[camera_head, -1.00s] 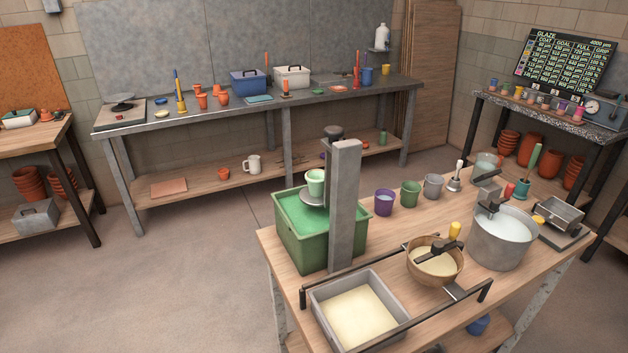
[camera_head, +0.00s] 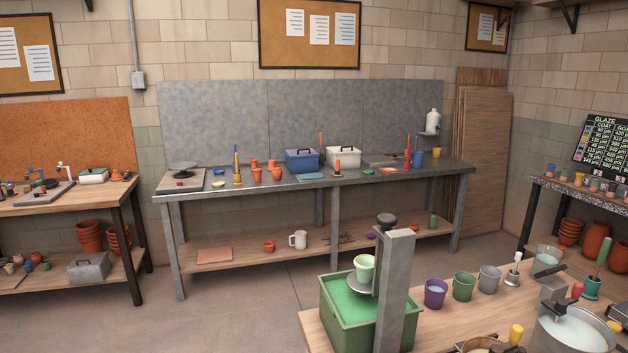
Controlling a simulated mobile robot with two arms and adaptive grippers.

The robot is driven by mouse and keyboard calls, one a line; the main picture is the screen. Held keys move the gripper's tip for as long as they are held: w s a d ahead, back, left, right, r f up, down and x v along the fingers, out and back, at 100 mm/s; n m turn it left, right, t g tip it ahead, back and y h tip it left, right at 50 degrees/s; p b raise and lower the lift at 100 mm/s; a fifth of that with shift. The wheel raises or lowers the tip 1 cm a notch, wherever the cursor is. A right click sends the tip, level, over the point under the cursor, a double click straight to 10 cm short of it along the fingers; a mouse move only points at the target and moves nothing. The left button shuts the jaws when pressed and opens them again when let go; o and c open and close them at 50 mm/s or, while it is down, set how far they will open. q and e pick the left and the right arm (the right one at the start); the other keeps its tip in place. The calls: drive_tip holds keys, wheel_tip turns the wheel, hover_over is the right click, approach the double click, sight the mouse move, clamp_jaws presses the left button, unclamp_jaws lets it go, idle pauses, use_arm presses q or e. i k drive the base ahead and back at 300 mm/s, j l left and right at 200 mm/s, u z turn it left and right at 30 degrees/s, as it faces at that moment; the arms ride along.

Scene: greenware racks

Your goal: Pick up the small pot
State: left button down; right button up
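Several small pots are in view, and I cannot tell which one the task means. A pale green pot (camera_head: 364,268) stands upright on a round grey plate (camera_head: 361,285) over the green tub (camera_head: 343,318). Small terracotta pots (camera_head: 277,174) stand in a group on the long grey bench (camera_head: 400,178) at the back. Another terracotta pot (camera_head: 269,246) sits on that bench's lower shelf, beside a white mug (camera_head: 298,239). Neither of my grippers is in view.
A grey post (camera_head: 393,292) rises beside the tub. Purple (camera_head: 435,293), green (camera_head: 463,286) and grey (camera_head: 488,279) cups stand right of it. A large metal pot (camera_head: 572,335) is at the lower right. Open floor (camera_head: 230,315) lies before the back bench.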

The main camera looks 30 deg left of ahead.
sight(364, 264)
drive_tip(key=j+z, duration=0.1)
drive_tip(key=z, duration=0.2)
drive_tip(key=j+z, duration=0.4)
drive_tip(key=j, duration=0.4)
drive_tip(key=j+z, duration=0.15)
drive_tip(key=j, duration=0.4)
drive_tip(key=k+j+z, duration=0.2)
drive_tip(key=j, duration=0.3)
drive_tip(key=j+z, duration=0.15)
drive_tip(key=j, duration=0.4)
